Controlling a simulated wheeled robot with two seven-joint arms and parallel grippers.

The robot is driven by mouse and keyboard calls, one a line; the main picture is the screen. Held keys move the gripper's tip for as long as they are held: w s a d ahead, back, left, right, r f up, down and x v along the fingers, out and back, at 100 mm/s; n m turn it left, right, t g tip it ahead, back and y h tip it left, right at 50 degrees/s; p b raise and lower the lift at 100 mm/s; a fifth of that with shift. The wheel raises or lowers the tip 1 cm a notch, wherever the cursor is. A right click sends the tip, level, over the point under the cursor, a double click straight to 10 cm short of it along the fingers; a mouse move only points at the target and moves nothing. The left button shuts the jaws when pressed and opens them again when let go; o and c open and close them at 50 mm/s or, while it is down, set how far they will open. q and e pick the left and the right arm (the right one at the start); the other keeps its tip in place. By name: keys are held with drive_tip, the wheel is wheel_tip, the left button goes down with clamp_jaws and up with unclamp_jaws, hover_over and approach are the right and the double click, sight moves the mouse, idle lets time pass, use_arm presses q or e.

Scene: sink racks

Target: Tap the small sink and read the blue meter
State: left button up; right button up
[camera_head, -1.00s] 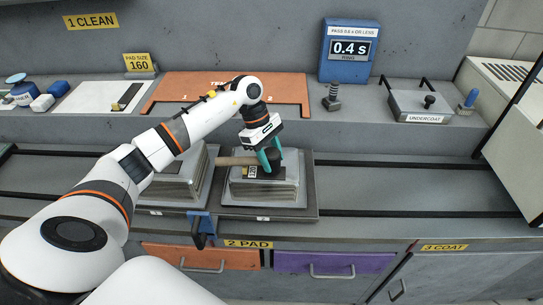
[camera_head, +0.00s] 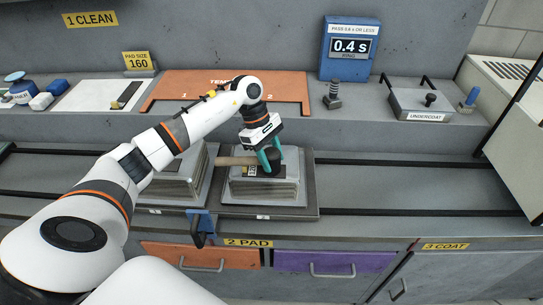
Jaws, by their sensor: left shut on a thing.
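The blue meter (camera_head: 350,50) stands on the back ledge and reads 0.4 s above the word RING. A sign on its top gives a pass limit in seconds or less. A metal sink (camera_head: 265,192) lies on a dark board at the centre, with a dark pad with a yellow label on top. My left gripper (camera_head: 271,160) is shut on a mallet with a wooden handle (camera_head: 235,161) and dark head, at the sink's top. I cannot tell whether the head touches. Another metal sink (camera_head: 178,182) is to the left, partly behind my arm. My right gripper is not in view.
An orange template (camera_head: 285,88) lies on the ledge. A bolt-like post (camera_head: 332,97) and a grey UNDERCOAT tray (camera_head: 422,106) stand to its right. Dark rails (camera_head: 400,164) cross the bench, which is clear on the right. A blue clamp (camera_head: 203,226) hangs at the front edge.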

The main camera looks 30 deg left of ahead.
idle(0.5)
use_arm(q)
drive_tip(key=shift+b, duration=0.35)
idle(0.8)
wheel_tip(320, 180, up, 2)
drive_tip(key=shift+p, duration=0.5)
drive_tip(key=shift+r+p, duration=1)
drive_tip(key=shift+r, duration=1.55)
